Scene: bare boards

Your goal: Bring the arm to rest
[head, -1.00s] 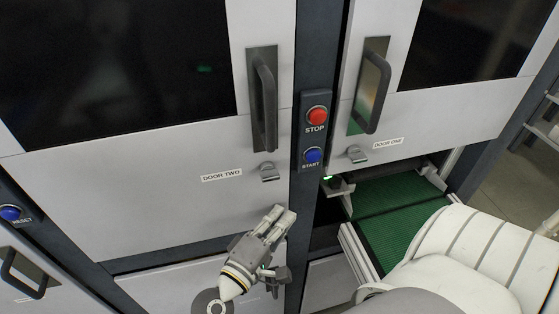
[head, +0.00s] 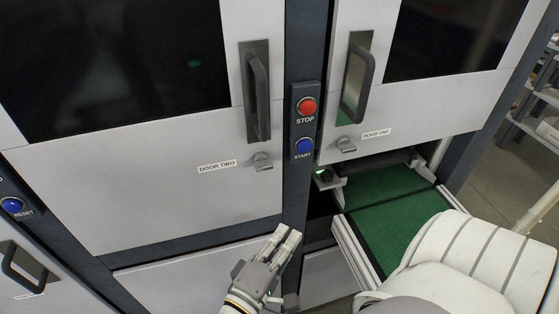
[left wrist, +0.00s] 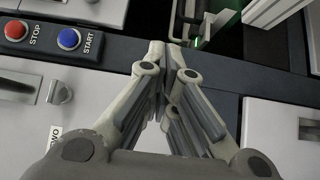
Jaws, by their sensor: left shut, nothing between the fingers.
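My left gripper (head: 287,236) is low in the head view, in front of the dark post between the two doors and below the START button. In the left wrist view its fingers (left wrist: 165,48) come together at the tips. It is shut and holds nothing. It looks apart from the machine front, though the exact gap is hard to judge. Part of my white right arm (head: 470,260) fills the lower right of the head view; its gripper is out of view.
Door two (head: 140,200) and door one (head: 420,110) are shut, with handles (head: 257,95) and (head: 357,80) sticking out. A red STOP button (head: 307,106) sits above the blue START button (head: 304,147). A green conveyor (head: 400,222) lies in the opening under door one.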

